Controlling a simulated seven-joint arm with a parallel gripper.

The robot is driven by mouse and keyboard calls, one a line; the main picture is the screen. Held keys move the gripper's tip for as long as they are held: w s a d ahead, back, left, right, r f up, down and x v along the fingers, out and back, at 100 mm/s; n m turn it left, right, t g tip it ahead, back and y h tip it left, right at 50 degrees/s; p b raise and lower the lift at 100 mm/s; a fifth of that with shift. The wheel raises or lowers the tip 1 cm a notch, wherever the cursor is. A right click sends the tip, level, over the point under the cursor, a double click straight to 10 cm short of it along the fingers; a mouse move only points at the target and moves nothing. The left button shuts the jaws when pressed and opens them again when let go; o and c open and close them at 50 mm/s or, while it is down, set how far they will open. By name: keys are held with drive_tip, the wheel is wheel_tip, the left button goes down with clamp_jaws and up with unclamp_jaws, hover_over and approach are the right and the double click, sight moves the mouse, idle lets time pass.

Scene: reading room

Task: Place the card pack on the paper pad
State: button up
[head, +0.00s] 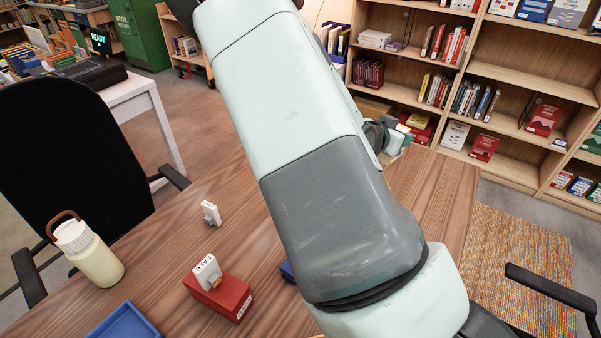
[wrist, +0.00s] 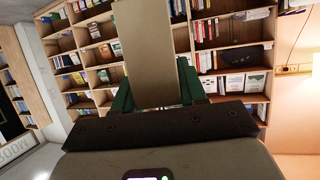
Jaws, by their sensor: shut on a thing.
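In the wrist view, my gripper (wrist: 156,92) has its green fingers on either side of a plain tan, flat-faced block (wrist: 147,45), which looks like the card pack. It is shut on this block, which sticks out beyond the fingers and is cut off by the top of the picture. Bookshelves stand behind it in that view, and no table top shows under it. I cannot make out the paper pad in either view.
On the wooden table (head: 150,262) stand a red box (head: 228,300) with a white label holder, a small white item (head: 210,212), a cream bottle (head: 90,255) and a blue tray (head: 124,322). A blue thing (head: 287,271) is partly behind my arm. Black chairs flank the table.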

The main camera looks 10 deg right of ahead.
wheel_tip(320, 180, up, 6)
drive_tip(key=shift+f, duration=0.15)
drive_tip(key=w+a+n+t+y, duration=0.1)
drive_tip(key=w+a, duration=0.6)
drive_tip(key=a, duration=0.5)
drive_tip(key=w+a+n+t+y, duration=0.1)
drive_tip(key=w+a+n, duration=0.1)
drive_tip(key=w+a, duration=0.65)
drive_tip(key=shift+s+a+f, duration=0.35)
drive_tip(key=shift+a+f, duration=0.1)
drive_tip(key=shift+f, duration=3.05)
drive_tip(key=shift+s+a+f, duration=0.35)
drive_tip(key=shift+a+f, duration=0.15)
drive_tip(key=shift+f, duration=3.05)
drive_tip(key=shift+s+a+f, duration=0.35)
drive_tip(key=shift+a+f, duration=0.1)
drive_tip(key=shift+f, duration=3.05)
drive_tip(key=shift+f, duration=0.1)
drive_tip(key=o, duration=1.1)
